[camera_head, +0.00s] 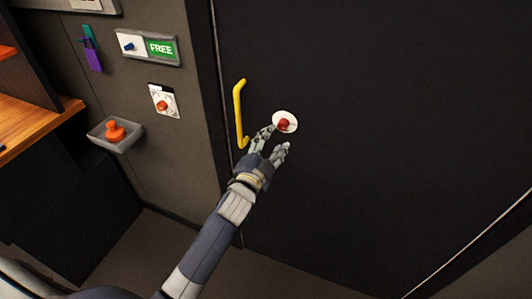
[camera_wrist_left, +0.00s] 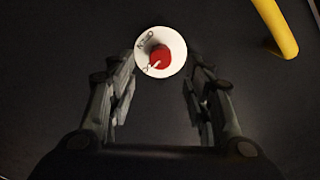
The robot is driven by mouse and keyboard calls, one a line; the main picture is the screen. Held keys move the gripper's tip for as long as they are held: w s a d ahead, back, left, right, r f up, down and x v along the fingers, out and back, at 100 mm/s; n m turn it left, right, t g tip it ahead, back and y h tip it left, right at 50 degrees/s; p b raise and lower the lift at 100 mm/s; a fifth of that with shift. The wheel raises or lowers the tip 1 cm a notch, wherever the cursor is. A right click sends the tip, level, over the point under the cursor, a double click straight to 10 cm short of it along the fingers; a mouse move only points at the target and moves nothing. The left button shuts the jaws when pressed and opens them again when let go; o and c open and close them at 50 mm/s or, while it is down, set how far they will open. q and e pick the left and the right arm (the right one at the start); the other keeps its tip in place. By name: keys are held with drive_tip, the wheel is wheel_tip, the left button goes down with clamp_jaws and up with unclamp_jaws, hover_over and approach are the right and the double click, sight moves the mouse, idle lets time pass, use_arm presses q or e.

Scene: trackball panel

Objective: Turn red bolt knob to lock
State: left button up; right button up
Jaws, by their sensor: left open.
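The red bolt knob (camera_head: 284,124) sits on a round white plate (camera_head: 291,115) on the dark door. In the left wrist view the knob (camera_wrist_left: 160,56) shows with a pale pointer mark aimed down and left, towards a small symbol on the white plate (camera_wrist_left: 176,39). My left gripper (camera_head: 274,138) is open and empty just below the knob. In the left wrist view its fingers (camera_wrist_left: 160,85) stand apart on either side, with the knob between and beyond them. I cannot tell that they touch it. My right gripper is not in view.
A yellow door handle (camera_head: 239,115) stands left of the knob, close to my left fingers. On the wall at left are a green FREE sign (camera_head: 161,48), a small panel with a red knob (camera_head: 164,101) and a grey tray (camera_head: 126,144) with an orange object. The door right of the knob is clear.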

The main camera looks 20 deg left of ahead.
use_arm(q)
drive_tip(key=shift+s+a, duration=0.1)
drive_tip(key=shift+s, duration=2.7)
drive_tip(key=s+f+n+g, duration=0.1)
drive_tip(key=s+f+g, duration=0.25)
drive_tip(key=f, duration=0.85)
drive_tip(key=s+f+n+g, duration=0.2)
drive_tip(key=s+f, duration=0.3)
drive_tip(key=f, duration=0.8)
drive_tip(key=s+f+n+g, duration=0.1)
drive_tip(key=s+f+g, duration=0.25)
drive_tip(key=f, duration=0.85)
drive_tip(key=s+a+f+n+g, duration=0.1)
drive_tip(key=s+f+g, duration=0.1)
drive_tip(key=s+f, duration=0.5)
drive_tip(key=s+a+f+n+g, duration=0.1)
drive_tip(key=s+f+g, duration=0.2)
drive_tip(key=s, duration=1.4)
drive_tip(key=s+a+f+n+g, duration=0.1)
drive_tip(key=s+f+n+g, duration=0.1)
drive_tip(key=s+f, duration=0.9)
drive_tip(key=shift+s+f+g+y+b, duration=0.15)
drive_tip(key=shift+s+g+y+b, duration=0.3)
drive_tip(key=shift+s, duration=0.4)
